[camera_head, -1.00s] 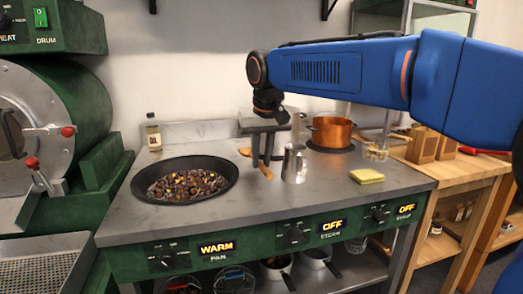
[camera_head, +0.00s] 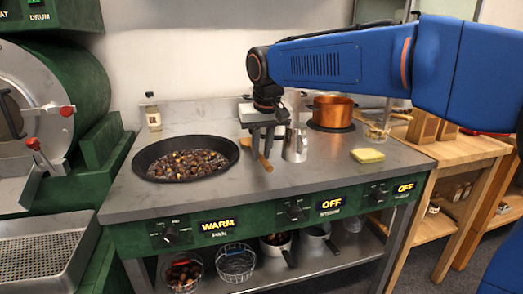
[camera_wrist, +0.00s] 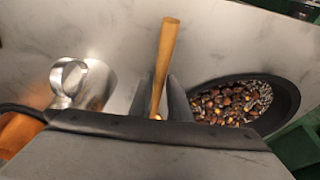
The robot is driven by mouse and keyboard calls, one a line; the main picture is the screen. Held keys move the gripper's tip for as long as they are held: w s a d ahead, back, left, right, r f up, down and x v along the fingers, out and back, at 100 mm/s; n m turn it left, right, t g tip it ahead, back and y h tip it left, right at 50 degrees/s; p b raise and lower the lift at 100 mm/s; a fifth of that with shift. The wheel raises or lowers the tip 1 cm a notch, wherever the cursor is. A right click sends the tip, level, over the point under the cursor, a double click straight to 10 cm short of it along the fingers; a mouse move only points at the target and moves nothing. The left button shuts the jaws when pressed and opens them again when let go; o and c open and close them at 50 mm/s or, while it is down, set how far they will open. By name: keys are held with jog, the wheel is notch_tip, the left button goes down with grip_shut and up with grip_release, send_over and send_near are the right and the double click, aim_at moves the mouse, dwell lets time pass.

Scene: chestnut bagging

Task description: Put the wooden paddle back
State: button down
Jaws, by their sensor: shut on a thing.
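The wooden paddle (camera_wrist: 166,57) is held between the two dark fingers of my gripper (camera_wrist: 158,98) in the wrist view. Its pale handle sticks out past the fingertips. In the head view my gripper (camera_head: 262,155) points down over the steel counter, between the pan and the steel pitcher. Part of the paddle (camera_head: 265,163) shows beside the fingers, low over the counter. I cannot tell whether it touches the counter. The paddle's other end is mostly hidden by my gripper.
A black pan (camera_head: 147,178) of chestnuts stands left of my gripper. A steel pitcher (camera_head: 295,145) stands close on the right, with a copper pot (camera_head: 331,110) behind. A yellow sponge (camera_head: 367,156) lies right. A bottle (camera_head: 152,117) stands at the back left. The front counter is clear.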

jog(key=shift+f, duration=0.1)
jog(key=c, duration=1.6)
grip_release()
jog(key=shift+o, duration=0.2)
jog(key=v, duration=1.6)
jog(key=s+d+f+m, duration=0.1)
jog(key=s+d+f, duration=0.45)
jog(key=d, duration=0.35)
jog(key=s+d+f+m, duration=0.1)
jog(key=s+d+f, duration=0.45)
jog(key=d, duration=0.45)
jog(key=s+d+f, duration=0.4)
jog(key=s+f, duration=0.3)
jog(key=f, duration=0.3)
jog(key=s+d+f+m+t+h, duration=0.1)
jog(key=s+d+f, duration=0.4)
jog(key=s+f, duration=0.3)
notch_tip(320, 180, down, 3)
jog(key=shift+d+r+t, duration=0.2)
jog(key=shift+r+t, duration=0.05)
jog(key=shift+t, duration=0.05)
